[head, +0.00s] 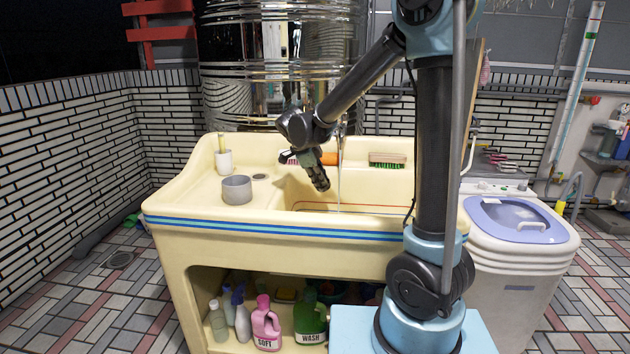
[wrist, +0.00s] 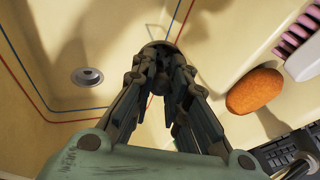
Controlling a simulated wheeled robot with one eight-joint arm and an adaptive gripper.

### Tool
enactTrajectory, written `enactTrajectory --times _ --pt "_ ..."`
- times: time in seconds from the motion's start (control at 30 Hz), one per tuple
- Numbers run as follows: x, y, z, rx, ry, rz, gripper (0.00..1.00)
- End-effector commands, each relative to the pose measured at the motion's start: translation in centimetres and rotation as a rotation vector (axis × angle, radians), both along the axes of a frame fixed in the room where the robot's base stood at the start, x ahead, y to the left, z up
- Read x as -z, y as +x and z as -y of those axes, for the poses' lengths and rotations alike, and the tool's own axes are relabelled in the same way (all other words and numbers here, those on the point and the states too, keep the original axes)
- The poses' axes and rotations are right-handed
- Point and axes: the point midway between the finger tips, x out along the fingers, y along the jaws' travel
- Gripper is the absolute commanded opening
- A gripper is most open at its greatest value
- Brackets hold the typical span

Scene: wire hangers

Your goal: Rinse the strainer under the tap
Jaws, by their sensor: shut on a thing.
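My gripper (head: 322,184) reaches down into the cream sink basin. In the wrist view its fingers (wrist: 162,78) are closed together on a small dark rounded thing (wrist: 160,46), which I take to be the strainer. Only its rim shows past the fingertips; the rest is hidden. A thin water stream (head: 339,185) falls into the basin just right of my gripper in the head view. The tap itself is hard to make out behind my arm. I cannot tell whether the water touches the strainer. The drain (wrist: 87,77) is in the basin floor.
A grey round pot (head: 237,189) and a white cup (head: 224,161) stand on the left counter. A green-bristled brush (head: 387,159) lies on the back ledge. An orange sponge (wrist: 255,90) and a pink-bristled brush (wrist: 298,36) lie beside the basin. A washing machine (head: 520,235) stands right.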

Motion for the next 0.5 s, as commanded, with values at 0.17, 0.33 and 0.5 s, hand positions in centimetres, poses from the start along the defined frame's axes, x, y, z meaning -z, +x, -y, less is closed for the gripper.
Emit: enactTrajectory --times 0.17,0.33,0.5 --pt "0.3 1.1 1.0 0.002 0.000 -0.001 0.00" --pt "0.5 2.1 1.8 0.002 0.001 0.001 0.00" --pt "0.8 3.1 2.7 0.001 0.000 -0.001 0.00"
